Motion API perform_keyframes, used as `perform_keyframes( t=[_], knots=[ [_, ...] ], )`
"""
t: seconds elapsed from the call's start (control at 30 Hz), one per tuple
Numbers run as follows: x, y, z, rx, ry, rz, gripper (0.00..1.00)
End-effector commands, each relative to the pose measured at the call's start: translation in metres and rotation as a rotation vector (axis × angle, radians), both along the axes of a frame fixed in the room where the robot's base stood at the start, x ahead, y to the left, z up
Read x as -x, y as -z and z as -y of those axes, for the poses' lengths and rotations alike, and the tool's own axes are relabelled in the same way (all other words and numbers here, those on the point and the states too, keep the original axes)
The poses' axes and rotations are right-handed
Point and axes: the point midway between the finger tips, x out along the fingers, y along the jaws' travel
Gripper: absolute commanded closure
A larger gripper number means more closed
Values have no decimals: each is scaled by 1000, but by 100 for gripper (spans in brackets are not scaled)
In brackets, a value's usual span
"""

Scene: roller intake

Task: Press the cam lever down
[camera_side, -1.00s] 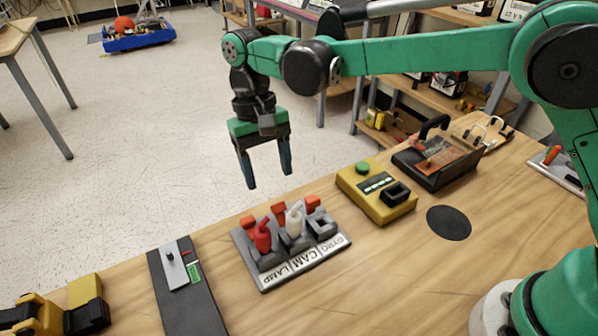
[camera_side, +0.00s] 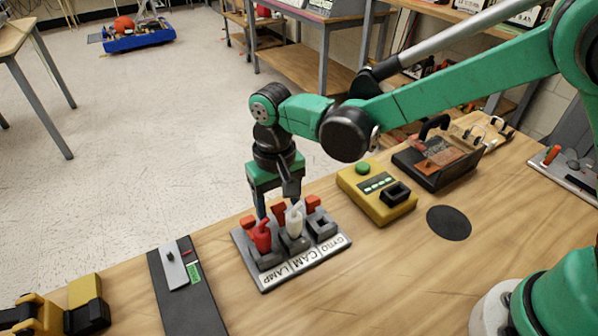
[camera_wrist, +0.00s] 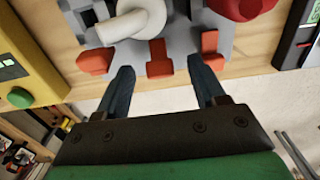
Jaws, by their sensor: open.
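A grey lever panel (camera_side: 265,279) lies on the bench with labels GYRO, CAM and LAMP. The cam lever (camera_side: 295,218) is the white one in the middle and stands up; its white loop also shows in the wrist view (camera_wrist: 135,22). The red lamp lever (camera_side: 262,235) stands beside it, and it shows at the top right of the wrist view (camera_wrist: 240,6). My gripper (camera_wrist: 165,85) is open and empty, pointing down at the panel's far edge, just behind the cam lever. A red tab (camera_wrist: 158,58) lies between its fingertips in the wrist view.
A yellow box (camera_side: 375,200) with a green button stands right of the panel. A dark plate (camera_side: 190,290) with a grey switch lies to the left. A black disc (camera_side: 449,223) lies on the bench, with bare wood around it.

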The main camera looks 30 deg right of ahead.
Motion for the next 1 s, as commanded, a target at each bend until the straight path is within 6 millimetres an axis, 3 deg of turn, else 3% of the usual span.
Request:
perform_keyframes(
  t=[0.07, 0.27, 0.5, 1.0],
  knots=[
    [0, 0, 0, 0, 0, 0, 43],
    [0, 0, 0, 0, 0, 0, 99],
    [-2, 1, 0, 1, 2, -32, 100],
    [-16, 10, 0, -1, 1, -383, 100]
  ],
)
